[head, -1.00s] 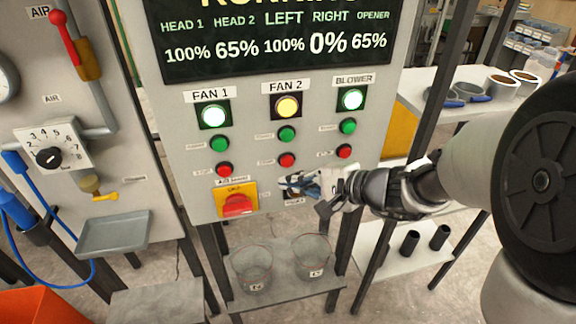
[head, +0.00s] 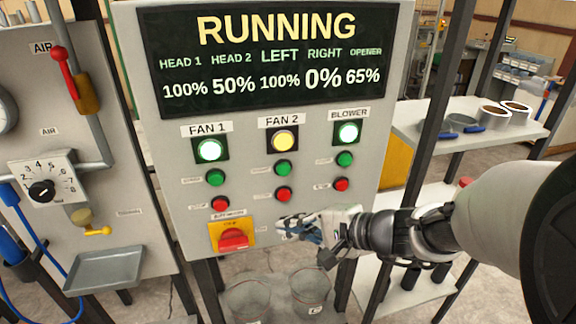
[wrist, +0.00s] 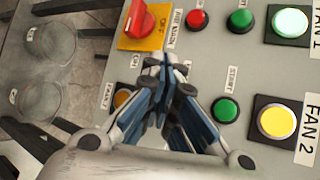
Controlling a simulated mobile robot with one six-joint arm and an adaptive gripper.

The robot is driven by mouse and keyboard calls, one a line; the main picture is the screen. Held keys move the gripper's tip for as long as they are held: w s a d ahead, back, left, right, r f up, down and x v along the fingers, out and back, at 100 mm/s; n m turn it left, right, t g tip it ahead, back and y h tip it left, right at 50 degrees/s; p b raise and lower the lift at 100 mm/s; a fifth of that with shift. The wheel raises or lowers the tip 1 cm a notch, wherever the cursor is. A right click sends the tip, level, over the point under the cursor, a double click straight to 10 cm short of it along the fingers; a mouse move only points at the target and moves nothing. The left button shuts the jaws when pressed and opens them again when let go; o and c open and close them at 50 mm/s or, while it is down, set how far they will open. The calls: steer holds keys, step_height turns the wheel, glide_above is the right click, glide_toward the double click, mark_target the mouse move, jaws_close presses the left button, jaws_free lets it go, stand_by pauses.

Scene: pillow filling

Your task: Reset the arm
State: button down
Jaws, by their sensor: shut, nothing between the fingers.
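My gripper (head: 284,226) is shut and empty, in front of the lower middle of the grey control panel (head: 180,150). In the wrist view my gripper (wrist: 163,85) shows its fingers together, pointing toward the panel face near the red and green buttons. I cannot tell whether the fingertips touch the panel. A small orange part (wrist: 122,99) shows beside the fingers, partly hidden. The red rotary switch (head: 233,239) on its yellow plate is just left of my gripper.
The display (head: 280,45) reads RUNNING. The FAN 1 (head: 210,150), FAN 2 (head: 283,141) and BLOWER (head: 348,133) lamps are lit. Two clear containers (head: 246,298) (head: 310,290) stand below the panel. A metal tray (head: 105,268) is at left, a white table (head: 480,118) at right.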

steer(key=s+n+g+h, duration=0.35)
steer(key=s+n, duration=0.25)
steer(key=s, duration=0.9)
steer(key=s+d+n+h, duration=0.2)
steer(key=s+d+h, duration=0.1)
steer(key=d, duration=0.4)
steer(key=s+d+r+n+t+h, duration=0.1)
steer(key=s+d+n+h, duration=0.1)
steer(key=s+d+h, duration=0.2)
steer(key=s+d, duration=0.1)
steer(key=d, duration=0.2)
steer(key=shift+d, duration=0.2)
steer(key=shift+a, duration=0.1)
